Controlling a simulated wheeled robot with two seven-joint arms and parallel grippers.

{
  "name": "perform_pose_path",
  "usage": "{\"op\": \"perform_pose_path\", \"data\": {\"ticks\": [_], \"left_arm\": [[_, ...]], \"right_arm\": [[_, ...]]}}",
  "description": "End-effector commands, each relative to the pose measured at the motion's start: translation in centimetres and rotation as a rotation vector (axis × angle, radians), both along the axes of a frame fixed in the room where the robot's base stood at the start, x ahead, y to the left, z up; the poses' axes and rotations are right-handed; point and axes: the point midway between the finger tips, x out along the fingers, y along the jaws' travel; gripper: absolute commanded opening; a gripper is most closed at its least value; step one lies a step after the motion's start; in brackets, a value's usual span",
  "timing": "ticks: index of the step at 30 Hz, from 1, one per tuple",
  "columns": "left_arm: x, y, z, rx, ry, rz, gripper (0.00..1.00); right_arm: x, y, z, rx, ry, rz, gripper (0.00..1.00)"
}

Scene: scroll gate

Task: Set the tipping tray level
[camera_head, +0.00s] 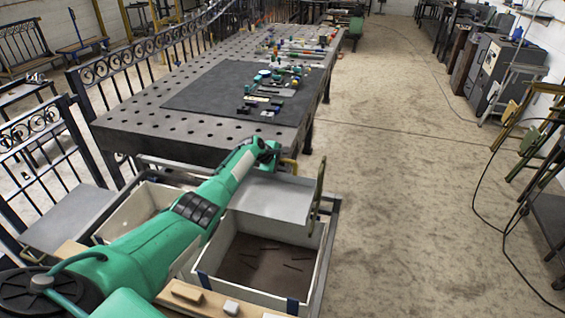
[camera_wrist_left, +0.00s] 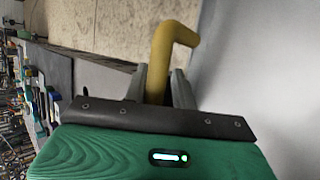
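The grey tray (camera_head: 272,196) is a flat metal sheet above the open bins in the head view. It looks tilted, though its exact angle is hard to tell. A yellow bent handle (camera_head: 290,163) stands at its far edge, and an olive upright handle (camera_head: 318,190) at its right edge. My left gripper (camera_head: 277,154) is at the far edge, by the yellow handle. In the left wrist view, the yellow handle (camera_wrist_left: 160,65) lies between the two fingers (camera_wrist_left: 160,88), which appear closed against it. The tray's pale surface (camera_wrist_left: 260,70) fills the right side. My right gripper is not visible.
A white-walled bin (camera_head: 318,262) lies under the tray, and another bin (camera_head: 115,222) is on the left, partly behind my arm. A grey plate (camera_head: 68,220) lies further left. A perforated table (camera_head: 150,130) with small parts stands ahead.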

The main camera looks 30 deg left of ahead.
Motion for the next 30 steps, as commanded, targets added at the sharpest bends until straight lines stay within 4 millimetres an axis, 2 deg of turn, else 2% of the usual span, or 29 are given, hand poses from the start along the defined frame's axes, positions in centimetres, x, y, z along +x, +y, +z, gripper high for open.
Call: {"op": "perform_pose_path", "data": {"ticks": [8, 13, 19, 30], "left_arm": [[-0.1, 0.1, 0.1, 0.001, 0.0, 0.001, 0.25], [-0.6, 0.4, 0.9, 0.0, -0.002, 0.001, 0.25], [-2.1, 0.8, 2.4, 0.003, -0.002, 0.0, 0.25], [-5.4, 2.0, 5.7, 0.003, -0.003, -0.001, 0.25]], "right_arm": [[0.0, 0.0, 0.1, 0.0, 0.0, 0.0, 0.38], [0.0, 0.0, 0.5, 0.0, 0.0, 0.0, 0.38], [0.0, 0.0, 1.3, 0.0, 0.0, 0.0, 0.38], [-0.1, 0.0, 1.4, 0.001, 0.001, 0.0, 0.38]]}}
